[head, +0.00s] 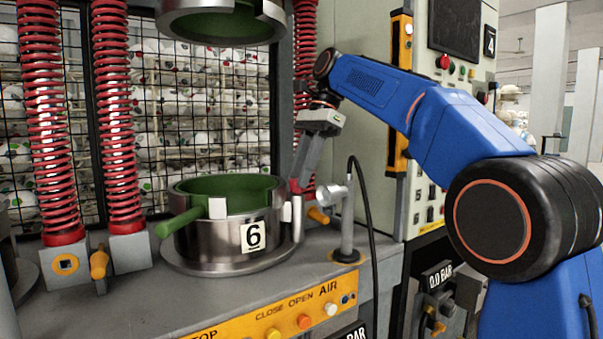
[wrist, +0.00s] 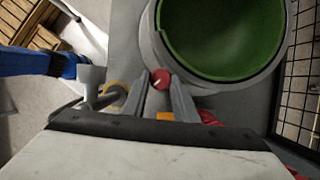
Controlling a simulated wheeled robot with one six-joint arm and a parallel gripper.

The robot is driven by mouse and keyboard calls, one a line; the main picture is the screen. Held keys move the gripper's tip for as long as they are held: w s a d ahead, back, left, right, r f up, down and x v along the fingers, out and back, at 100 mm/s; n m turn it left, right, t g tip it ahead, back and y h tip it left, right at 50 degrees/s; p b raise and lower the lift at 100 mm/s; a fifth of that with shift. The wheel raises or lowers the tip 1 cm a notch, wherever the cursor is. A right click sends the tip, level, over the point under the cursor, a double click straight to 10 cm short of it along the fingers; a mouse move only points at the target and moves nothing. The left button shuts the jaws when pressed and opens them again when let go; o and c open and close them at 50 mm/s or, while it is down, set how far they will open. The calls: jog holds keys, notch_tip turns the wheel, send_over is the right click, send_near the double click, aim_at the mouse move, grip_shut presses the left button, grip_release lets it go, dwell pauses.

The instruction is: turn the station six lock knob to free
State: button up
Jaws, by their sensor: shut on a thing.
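The station six mould (head: 215,240) is a steel ring with a green lining and a "6" label. Its green interior (wrist: 220,35) also shows in the wrist view. A small round red knob with a pale line, apparently the lock knob (wrist: 160,79), sits beside the ring's rim. My gripper (head: 298,186) reaches down at the right side of the mould. In the wrist view its two fingers stand on either side of the red knob, shut on it. In the head view the knob is hidden, and I cannot read its setting.
A metal post with a round head (head: 345,225) and a black hose stand just right of my gripper. An orange handle (head: 318,215) is close by. Red springs (head: 122,150) and a mesh guard are behind. An orange button panel (head: 285,318) runs along the front.

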jog(key=shift+n, duration=0.5)
jog(key=o, duration=1.1)
jog(key=shift+c, duration=0.2)
jog(key=shift+g, duration=0.3)
